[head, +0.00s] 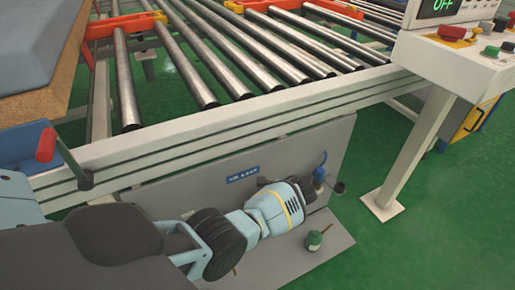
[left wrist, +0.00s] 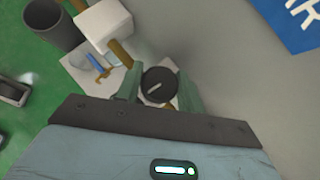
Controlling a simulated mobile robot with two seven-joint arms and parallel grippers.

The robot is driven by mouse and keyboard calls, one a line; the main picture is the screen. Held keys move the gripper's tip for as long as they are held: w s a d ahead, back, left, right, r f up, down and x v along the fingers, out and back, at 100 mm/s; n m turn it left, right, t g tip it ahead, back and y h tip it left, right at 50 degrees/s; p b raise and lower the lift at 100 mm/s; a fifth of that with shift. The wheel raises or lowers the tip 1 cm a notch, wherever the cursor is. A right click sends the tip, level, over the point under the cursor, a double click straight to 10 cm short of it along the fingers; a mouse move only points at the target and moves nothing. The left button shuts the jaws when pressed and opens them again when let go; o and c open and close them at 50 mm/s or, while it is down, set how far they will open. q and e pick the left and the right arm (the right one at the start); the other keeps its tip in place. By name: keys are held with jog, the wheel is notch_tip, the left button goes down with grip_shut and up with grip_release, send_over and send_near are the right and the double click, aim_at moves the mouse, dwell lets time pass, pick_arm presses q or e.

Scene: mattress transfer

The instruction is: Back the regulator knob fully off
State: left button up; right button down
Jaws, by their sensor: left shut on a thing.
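The regulator knob (left wrist: 157,84) is a round black dial with a pale pointer mark, seen face-on in the left wrist view. My left gripper (left wrist: 160,92) has its two grey-green fingers on either side of the knob and is shut on it. In the head view my left arm reaches along the grey panel below the conveyor, and the gripper's fingers are hidden by the wrist. A blue regulator part (head: 319,174) shows just beyond the wrist. My right gripper is in neither view.
The grey panel (head: 335,150) with a blue label (head: 243,174) stands close beside my left arm. A dark cup-like part (left wrist: 55,24) is near the knob. The conveyor frame (head: 260,112) runs above.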

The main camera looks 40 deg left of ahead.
pick_arm(q)
jog(key=shift+f+n+g+b, duration=0.1)
jog(key=shift+n+g+b, duration=0.3)
jog(key=shift+n+g, duration=0.15)
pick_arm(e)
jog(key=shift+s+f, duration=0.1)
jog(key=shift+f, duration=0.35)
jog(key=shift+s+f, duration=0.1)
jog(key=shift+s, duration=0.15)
pick_arm(q)
jog(key=o, duration=1)
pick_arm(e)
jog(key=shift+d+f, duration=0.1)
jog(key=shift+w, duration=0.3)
